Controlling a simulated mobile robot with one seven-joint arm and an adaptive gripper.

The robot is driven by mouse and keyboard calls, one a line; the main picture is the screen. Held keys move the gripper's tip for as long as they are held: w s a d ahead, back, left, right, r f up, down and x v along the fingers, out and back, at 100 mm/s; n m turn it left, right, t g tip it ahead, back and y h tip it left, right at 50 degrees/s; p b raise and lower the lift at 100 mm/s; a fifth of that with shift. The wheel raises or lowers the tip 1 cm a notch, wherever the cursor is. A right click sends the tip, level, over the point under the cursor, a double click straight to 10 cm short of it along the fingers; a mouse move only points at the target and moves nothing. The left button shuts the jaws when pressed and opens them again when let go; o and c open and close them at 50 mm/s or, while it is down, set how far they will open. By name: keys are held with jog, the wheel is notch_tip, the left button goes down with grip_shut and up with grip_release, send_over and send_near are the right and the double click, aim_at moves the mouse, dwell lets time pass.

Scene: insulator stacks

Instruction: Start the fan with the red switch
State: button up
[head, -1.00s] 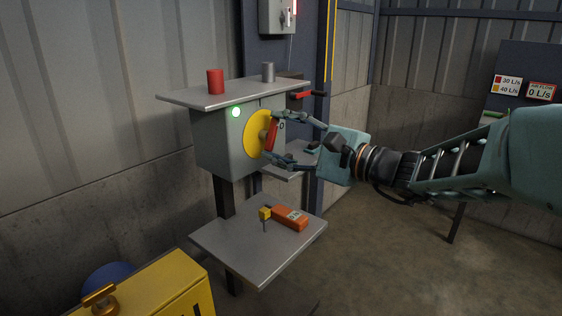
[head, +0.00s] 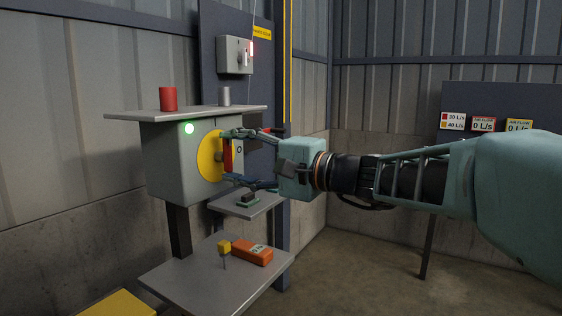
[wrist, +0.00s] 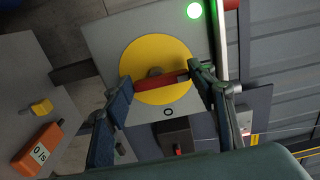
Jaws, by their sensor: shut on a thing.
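The red switch (head: 228,156) is a bar handle on a yellow disc (head: 208,158), on the front of a grey box (head: 168,180). The bar stands about upright in the head view. An "O" mark is beside the disc. My gripper (head: 229,158) has one finger at each end of the bar and is shut on it. The wrist view also shows the red bar (wrist: 160,86) between the two fingertips (wrist: 162,87), across the yellow disc (wrist: 150,55). A green lamp (head: 189,128) on the box is lit. The fan is not identifiable.
A red cylinder (head: 168,99) and a grey cylinder (head: 224,95) stand on the shelf above. An orange meter (head: 252,252) and a yellow-headed piece (head: 224,248) are on the lower shelf. An air flow sign (head: 483,124) at right reads 0 L/s.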

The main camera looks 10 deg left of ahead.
jog(key=o, duration=1.2)
jog(key=shift+c, duration=0.2)
